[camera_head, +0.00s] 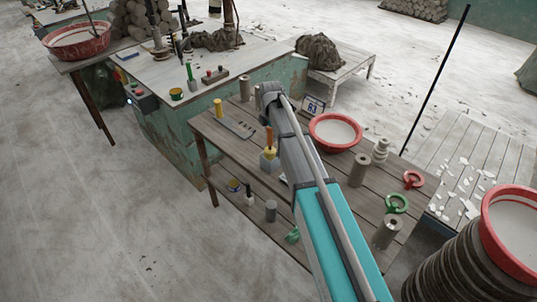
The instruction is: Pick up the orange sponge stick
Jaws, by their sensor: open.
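A small upright tool (269,138) with an orange-brown top and a yellow lower part stands in a grey block-like holder (268,162) on the wooden table, just left of my arm. It looks like the orange sponge stick, but it is too small to be sure. My teal and grey arm reaches from the bottom over the table, and its far end is above and beyond the tool. I cannot make out my gripper's fingers; they seem hidden behind the arm. Nothing visible touches the tool.
The wooden table (215,135) also bears a yellow cylinder (218,108), a red-rimmed bowl (335,131), grey cylinders (359,169), and red (413,180) and green (397,203) ring-shaped items. A lower shelf holds small pots. A stack with a red-rimmed basin (514,232) stands right. Floor at left is clear.

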